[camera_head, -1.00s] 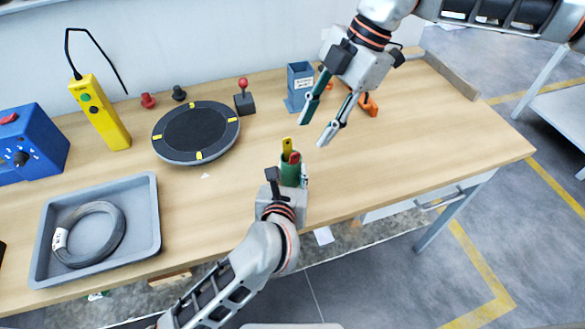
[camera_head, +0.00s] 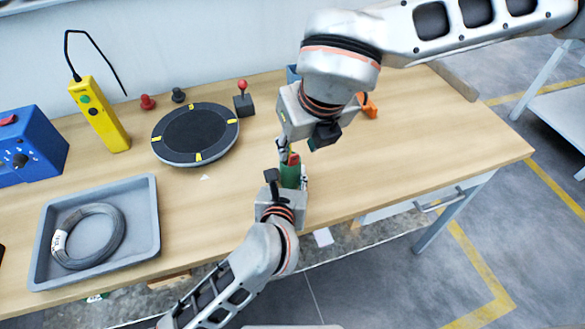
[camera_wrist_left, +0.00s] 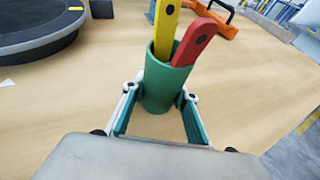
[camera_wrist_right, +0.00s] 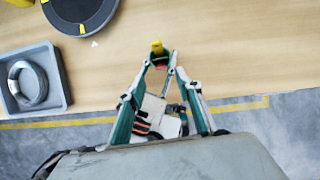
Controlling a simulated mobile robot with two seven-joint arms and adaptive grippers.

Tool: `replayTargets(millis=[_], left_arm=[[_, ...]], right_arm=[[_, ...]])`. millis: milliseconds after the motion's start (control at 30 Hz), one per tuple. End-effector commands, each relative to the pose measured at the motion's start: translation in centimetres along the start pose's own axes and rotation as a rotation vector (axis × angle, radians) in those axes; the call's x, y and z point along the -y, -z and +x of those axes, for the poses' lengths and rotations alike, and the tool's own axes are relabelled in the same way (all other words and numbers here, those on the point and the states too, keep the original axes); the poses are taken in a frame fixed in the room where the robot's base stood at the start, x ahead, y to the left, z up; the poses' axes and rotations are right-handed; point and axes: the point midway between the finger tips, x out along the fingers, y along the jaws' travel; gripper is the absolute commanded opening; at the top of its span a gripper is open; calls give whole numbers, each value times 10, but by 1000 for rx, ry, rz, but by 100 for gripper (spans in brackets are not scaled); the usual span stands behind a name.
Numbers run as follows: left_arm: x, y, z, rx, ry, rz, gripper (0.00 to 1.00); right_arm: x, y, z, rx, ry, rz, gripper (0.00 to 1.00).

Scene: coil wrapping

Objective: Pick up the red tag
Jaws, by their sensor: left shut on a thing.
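The red tag (camera_wrist_left: 196,42) stands upright beside a yellow tag (camera_wrist_left: 166,22) in a green cup (camera_wrist_left: 160,88). My left gripper (camera_wrist_left: 160,100) is shut on this cup, one finger on each side. In the head view the red tag (camera_head: 294,159) shows just above the cup's rim, partly hidden. My right gripper (camera_wrist_right: 163,68) is open and empty, pointing down at the cup's mouth with its fingertips apart. In the right wrist view the red tag (camera_wrist_right: 161,67) is a small patch between the fingertips. Contact with it cannot be told.
A grey tray (camera_head: 150,243) with a wire coil (camera_head: 118,240) sits at the left of the table. Behind are a black turntable (camera_head: 195,134), a yellow pendant (camera_head: 103,118), a blue box (camera_head: 40,145) and a small joystick (camera_head: 243,100). The table's right side (camera_head: 430,140) is clear.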

Motion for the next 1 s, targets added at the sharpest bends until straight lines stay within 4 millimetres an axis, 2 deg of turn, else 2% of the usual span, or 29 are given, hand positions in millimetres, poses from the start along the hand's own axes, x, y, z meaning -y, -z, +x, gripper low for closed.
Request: replayTargets(millis=[267, 500, 633, 833, 867, 967, 1000], left_arm=[[0, 1, 0, -1, -1, 0, 7], [0, 1, 0, -1, -1, 0, 7], [0, 1, 0, -2, -1, 0, 7], [0, 1, 0, -2, -1, 0, 7], [0, 1, 0, -2, -1, 0, 7], [0, 1, 0, -2, -1, 0, 7], [0, 1, 0, -2, -1, 0, 7]], right_arm=[[0, -1, 21, -1, 0, 2, 35], [2, -2, 54, -1, -1, 1, 35], [2, -3, 62, 0, 0, 3, 35], [2, -3, 62, 1, -1, 2, 35], [2, -3, 62, 1, -1, 2, 32], [2, -3, 62, 1, -1, 2, 6], [2, -3, 62, 1, -1, 2, 4]])
